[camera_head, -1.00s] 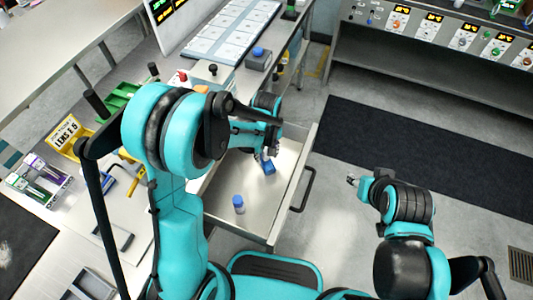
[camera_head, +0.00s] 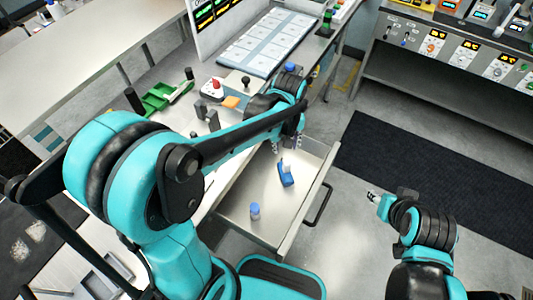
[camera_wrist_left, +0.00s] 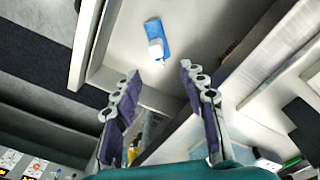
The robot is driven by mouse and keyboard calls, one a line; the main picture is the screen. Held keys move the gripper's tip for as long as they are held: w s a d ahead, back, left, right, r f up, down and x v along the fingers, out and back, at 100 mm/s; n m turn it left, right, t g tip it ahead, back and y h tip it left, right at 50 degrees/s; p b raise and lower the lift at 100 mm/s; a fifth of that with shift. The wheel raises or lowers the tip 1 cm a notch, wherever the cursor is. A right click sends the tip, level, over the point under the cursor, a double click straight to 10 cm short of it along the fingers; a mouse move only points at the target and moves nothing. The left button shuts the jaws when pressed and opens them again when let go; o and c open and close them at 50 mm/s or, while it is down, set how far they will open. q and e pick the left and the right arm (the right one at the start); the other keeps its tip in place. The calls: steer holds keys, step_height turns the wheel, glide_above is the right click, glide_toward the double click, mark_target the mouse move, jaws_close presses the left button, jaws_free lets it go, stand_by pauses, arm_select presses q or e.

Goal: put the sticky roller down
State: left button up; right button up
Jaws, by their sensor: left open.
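The sticky roller, blue with a white part (camera_head: 286,175), lies in the open drawer (camera_head: 237,212). It also shows in the left wrist view (camera_wrist_left: 156,38), beyond the fingertips and apart from them. My left gripper (camera_head: 289,143) is above the back part of the drawer, open and empty; its two spread fingers show in the left wrist view (camera_wrist_left: 160,72). My right gripper (camera_head: 373,196) is small at the right of the drawer, above the floor, and its jaws are too small to judge.
The drawer's handle (camera_head: 319,204) sticks out to the right. A green tray (camera_head: 163,97) and a red-buttoned box (camera_head: 213,88) are on the bench. A dark mat (camera_head: 440,165) lies on the floor.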

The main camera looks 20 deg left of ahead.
arm_select(q)
steer(key=s+a+r+m+t, duration=0.3)
steer(key=s, duration=0.3)
steer(key=s+a+r+m+t, duration=0.3)
steer(key=s+r, duration=0.1)
steer(key=s, duration=0.2)
steer(key=shift+s+a, duration=0.35)
steer(key=shift+a, duration=0.05)
stand_by(0.6)
